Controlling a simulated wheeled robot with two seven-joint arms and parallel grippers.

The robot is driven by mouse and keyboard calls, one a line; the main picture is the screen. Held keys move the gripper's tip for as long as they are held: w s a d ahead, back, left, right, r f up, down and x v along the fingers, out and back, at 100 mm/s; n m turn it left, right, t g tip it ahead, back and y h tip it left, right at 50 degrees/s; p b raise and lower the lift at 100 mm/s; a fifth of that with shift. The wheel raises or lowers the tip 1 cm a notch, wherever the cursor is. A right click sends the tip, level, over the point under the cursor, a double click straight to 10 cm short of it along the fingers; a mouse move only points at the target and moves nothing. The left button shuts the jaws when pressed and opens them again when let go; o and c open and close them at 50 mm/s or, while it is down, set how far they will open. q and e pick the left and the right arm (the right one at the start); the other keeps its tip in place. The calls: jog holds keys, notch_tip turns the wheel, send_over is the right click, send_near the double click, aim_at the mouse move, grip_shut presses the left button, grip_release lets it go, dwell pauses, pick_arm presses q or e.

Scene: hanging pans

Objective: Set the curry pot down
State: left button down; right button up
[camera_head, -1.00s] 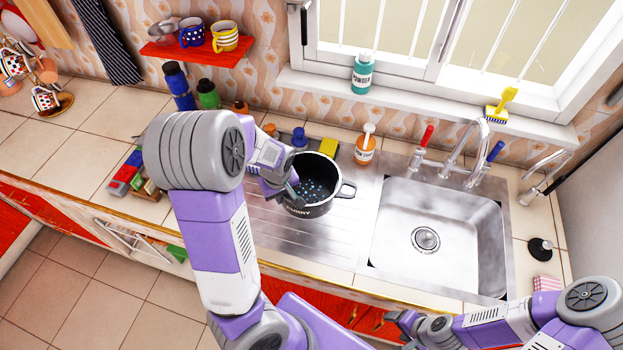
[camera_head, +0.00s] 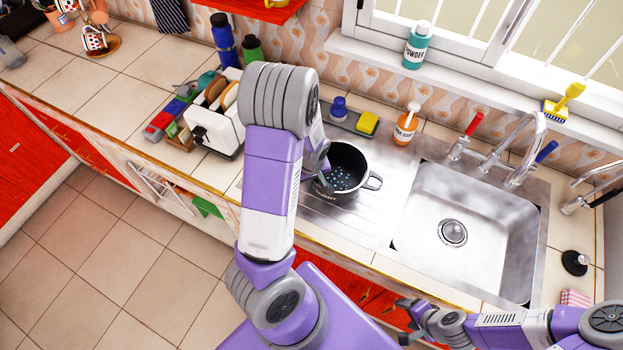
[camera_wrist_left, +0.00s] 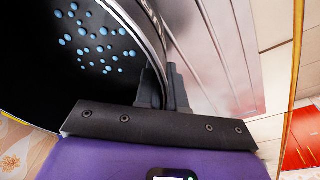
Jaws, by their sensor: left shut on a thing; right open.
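The curry pot (camera_head: 347,171) is black, with a loop handle on its right side and pale blue dots inside. It is upright at the ribbed steel drainboard (camera_head: 352,222), left of the sink. I cannot tell whether its base touches the board. My left gripper (camera_head: 324,182) is shut on the pot's left, near side, and my arm hides part of it. In the left wrist view, the dark fingers (camera_wrist_left: 163,88) close at the pot's wall (camera_wrist_left: 70,75). My right gripper (camera_head: 403,318) is open and empty at the counter's front edge, low in the picture.
The sink (camera_head: 470,225) is empty. A soap bottle (camera_head: 405,125), a yellow sponge (camera_head: 367,123) and a blue-topped item (camera_head: 339,109) stand behind the pot. A white toaster-like rack (camera_head: 214,125) stands to the left. The drainboard in front of the pot is clear.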

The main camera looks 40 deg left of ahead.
pick_arm(q)
jog(key=shift+f, duration=0.1)
jog(key=c, duration=1.2)
grip_release()
jog(key=shift+c, duration=0.2)
jog(key=shift+r, duration=0.3)
notch_tip(320, 180, up, 12)
jog(key=s+d+p, duration=0.1)
jog(key=p, duration=0.3)
jog(key=shift+f, duration=0.2)
jog(key=shift+s, duration=0.15)
